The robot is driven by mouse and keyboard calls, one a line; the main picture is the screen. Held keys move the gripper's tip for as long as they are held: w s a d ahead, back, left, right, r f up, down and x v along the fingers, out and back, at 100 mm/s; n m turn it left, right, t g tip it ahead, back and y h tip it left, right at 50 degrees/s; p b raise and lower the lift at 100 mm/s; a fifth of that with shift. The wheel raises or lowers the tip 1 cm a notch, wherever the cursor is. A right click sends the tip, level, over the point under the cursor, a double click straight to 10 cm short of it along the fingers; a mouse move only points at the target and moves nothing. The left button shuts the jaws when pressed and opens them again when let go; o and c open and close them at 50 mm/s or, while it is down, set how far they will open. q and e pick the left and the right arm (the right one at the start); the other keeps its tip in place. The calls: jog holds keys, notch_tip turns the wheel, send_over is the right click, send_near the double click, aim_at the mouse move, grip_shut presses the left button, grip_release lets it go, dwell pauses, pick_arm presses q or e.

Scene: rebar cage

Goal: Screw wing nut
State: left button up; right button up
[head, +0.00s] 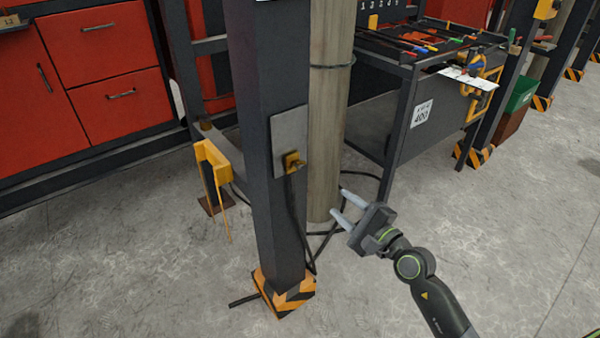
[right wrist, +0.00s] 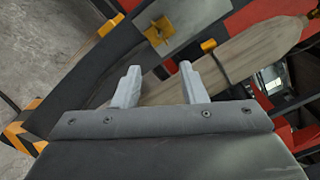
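A brass-yellow wing nut (head: 292,162) sits on a grey plate (head: 289,130) fixed to the side of a dark upright post (head: 262,200). In the right wrist view the wing nut (right wrist: 156,32) shows at the top, on the plate (right wrist: 185,20), beyond my fingers. My right gripper (head: 341,204) is open and empty, to the right of and below the wing nut, in front of the wooden pole's foot. In the right wrist view its two fingers (right wrist: 158,85) stand apart with nothing between them. My left gripper is not in view.
A round wooden pole (head: 328,110) stands just behind the post. A dark cable (head: 296,220) hangs by the post to the floor. A yellow bracket (head: 212,165) is at the left. A tool cart (head: 400,150) stands at the back right. The right floor is clear.

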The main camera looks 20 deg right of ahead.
aim_at(295, 164)
jog(key=x, duration=1.7)
jog(key=shift+f+b, duration=0.1)
jog(key=shift+b, duration=0.3)
jog(key=shift+c, duration=0.2)
grip_shut()
jog(key=shift+m+p, duration=0.3)
